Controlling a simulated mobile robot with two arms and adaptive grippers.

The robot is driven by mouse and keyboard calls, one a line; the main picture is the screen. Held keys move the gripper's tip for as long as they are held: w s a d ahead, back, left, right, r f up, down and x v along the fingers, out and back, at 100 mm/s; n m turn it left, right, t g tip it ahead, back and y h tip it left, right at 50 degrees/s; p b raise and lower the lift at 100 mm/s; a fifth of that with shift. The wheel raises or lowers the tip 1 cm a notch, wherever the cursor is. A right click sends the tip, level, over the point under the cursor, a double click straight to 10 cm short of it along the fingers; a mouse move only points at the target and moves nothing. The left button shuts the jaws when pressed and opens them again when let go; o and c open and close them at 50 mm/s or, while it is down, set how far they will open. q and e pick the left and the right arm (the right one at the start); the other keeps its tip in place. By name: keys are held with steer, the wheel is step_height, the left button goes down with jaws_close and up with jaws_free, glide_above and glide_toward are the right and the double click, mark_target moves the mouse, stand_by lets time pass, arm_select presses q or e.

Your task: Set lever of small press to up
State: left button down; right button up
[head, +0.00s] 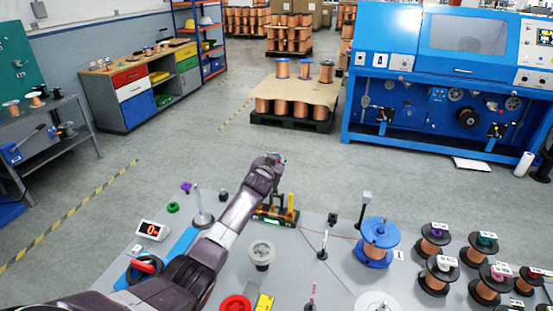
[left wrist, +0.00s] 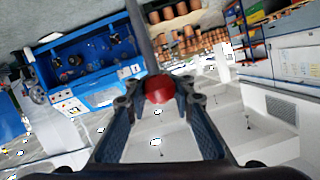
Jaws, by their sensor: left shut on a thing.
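My left arm reaches across the grey table in the head view. My left gripper (head: 276,160) is at its far end, above a small device with yellow posts (head: 276,211), apparently the small press. In the left wrist view, the left gripper (left wrist: 160,95) is shut around a red ball knob (left wrist: 159,89). A grey lever rod (left wrist: 142,38) extends from the knob toward the top of that picture. The knob is hidden by the gripper in the head view, and the lever's joint with the press is not clear. My right gripper is in neither view.
The table holds a blue spool stand (head: 378,243), several copper spools at the right, a grey cup-shaped part (head: 262,254), a red ring (head: 235,304) and a digital display (head: 152,230). A thin post (head: 323,245) stands right of the press. Open floor lies beyond the table.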

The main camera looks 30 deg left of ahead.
arm_select(q)
steer(key=shift+f, duration=0.1)
steer(key=c, duration=1.6)
jaws_free()
steer(key=shift+v, duration=6)
steer(key=shift+c, duration=0.7)
